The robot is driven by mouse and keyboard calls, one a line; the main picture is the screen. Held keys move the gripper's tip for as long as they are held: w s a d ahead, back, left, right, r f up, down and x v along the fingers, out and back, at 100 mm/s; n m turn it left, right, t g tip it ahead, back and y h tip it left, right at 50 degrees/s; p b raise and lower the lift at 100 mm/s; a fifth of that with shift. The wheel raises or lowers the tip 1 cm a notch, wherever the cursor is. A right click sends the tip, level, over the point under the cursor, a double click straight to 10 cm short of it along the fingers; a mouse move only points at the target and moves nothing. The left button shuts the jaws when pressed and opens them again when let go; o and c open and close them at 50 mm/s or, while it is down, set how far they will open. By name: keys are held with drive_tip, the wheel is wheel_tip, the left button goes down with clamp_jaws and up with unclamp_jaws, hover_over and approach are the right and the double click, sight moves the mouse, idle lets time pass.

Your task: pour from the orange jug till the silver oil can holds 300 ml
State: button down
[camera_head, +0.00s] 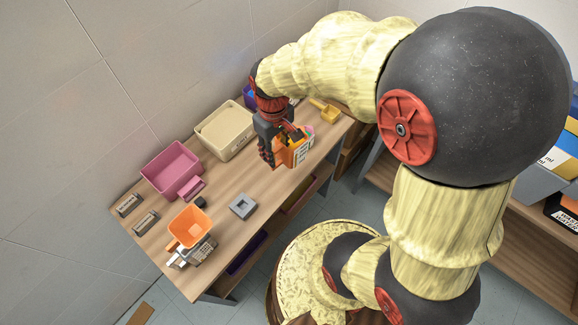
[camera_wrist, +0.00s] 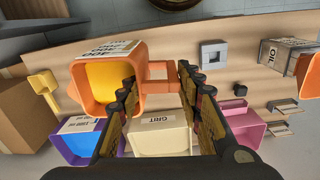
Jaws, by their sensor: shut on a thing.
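The orange jug (camera_head: 298,153) is at the far right part of the table, with a white label on its side. In the wrist view the jug (camera_wrist: 80,88) shows its open mouth, yellow inside, and its handle lies between the fingers. My gripper (camera_head: 268,158) is shut on the jug's handle; the fingers also show in the wrist view (camera_wrist: 157,85). I cannot tell whether the jug touches the table. The silver oil can (camera_head: 202,251) stands at the near left end of the table, with an orange funnel (camera_head: 188,226) at its top. Its OIL label shows in the wrist view (camera_wrist: 270,55).
A beige GRIT bin (camera_head: 239,147), a pink bin (camera_head: 172,172) and a blue-purple container (camera_head: 249,95) line the wall side. A grey block with a square hollow (camera_head: 242,206), a small black piece (camera_head: 200,202) and a yellow scoop (camera_head: 328,112) lie on the table.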

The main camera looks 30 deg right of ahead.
drive_tip(key=w+a+m, duration=0.1)
drive_tip(key=w+a, duration=0.1)
drive_tip(key=w, duration=0.7)
drive_tip(key=w+a+f+m, duration=0.1)
drive_tip(key=w+a, duration=0.1)
drive_tip(key=w, duration=0.7)
drive_tip(key=shift+b, duration=0.45)
